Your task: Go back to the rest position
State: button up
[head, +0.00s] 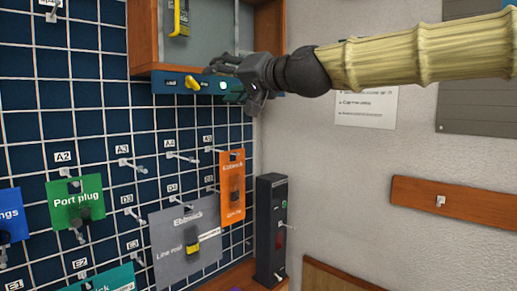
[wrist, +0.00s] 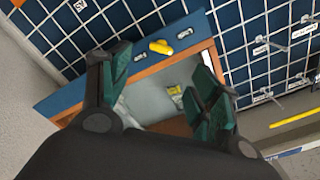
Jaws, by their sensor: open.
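My gripper (head: 228,84) is at the right end of a blue panel (head: 170,82) in the head view, with my arm reaching in from the upper right. In the wrist view my gripper (wrist: 163,66) has its two green-padded fingers spread apart, with nothing held between them. The blue panel (wrist: 70,91) bears a yellow knob (wrist: 160,47), which lies ahead of the gap between the fingers. The yellow knob (head: 193,84) looks turned at a slant and clear of the fingers.
A wooden shelf box (head: 143,40) holding a yellow device (head: 178,18) is just above the panel. Hooks with hanging packets, including an orange one (head: 232,170), fill the grid wall below. A dark box (head: 268,225) stands at lower centre. Open space lies below my arm.

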jog(key=w+d+f+m+g+h, duration=0.1)
jog(key=w+f+h, duration=0.1)
jog(key=f, duration=1.4)
jog(key=w+d+f+m+g+h, duration=0.1)
jog(key=w+d+f+h, duration=0.1)
jog(key=f, duration=1.3)
jog(key=w+d+f+h, duration=0.1)
jog(key=w+f+h, duration=0.1)
jog(key=f, duration=1.4)
jog(key=s+d+f+g+h, duration=0.1)
jog(key=s+d+f, duration=0.2)
jog(key=f, duration=0.6)
jog(key=s+d+f+g+h, duration=0.1)
jog(key=s+d+f, duration=0.15)
jog(key=f, duration=0.65)
jog(key=s+d+f+g+h, duration=0.2)
jog(key=s+d+f, duration=0.4)
jog(key=s+f, duration=0.5)
jog(key=s+d+f+g+h, duration=0.1)
jog(key=s+d+f+g, duration=0.1)
jog(key=s+d+f, duration=0.85)
jog(key=s+d+f+g+h, duration=0.1)
jog(key=s+d+f, duration=0.4)
jog(key=s, duration=0.5)
jog(key=s+d+f+g+h, duration=0.2)
jog(key=s+d+f, duration=0.3)
jog(key=s, duration=0.5)
jog(key=shift+s+f, duration=0.2)
jog(key=shift+d, duration=0.1)
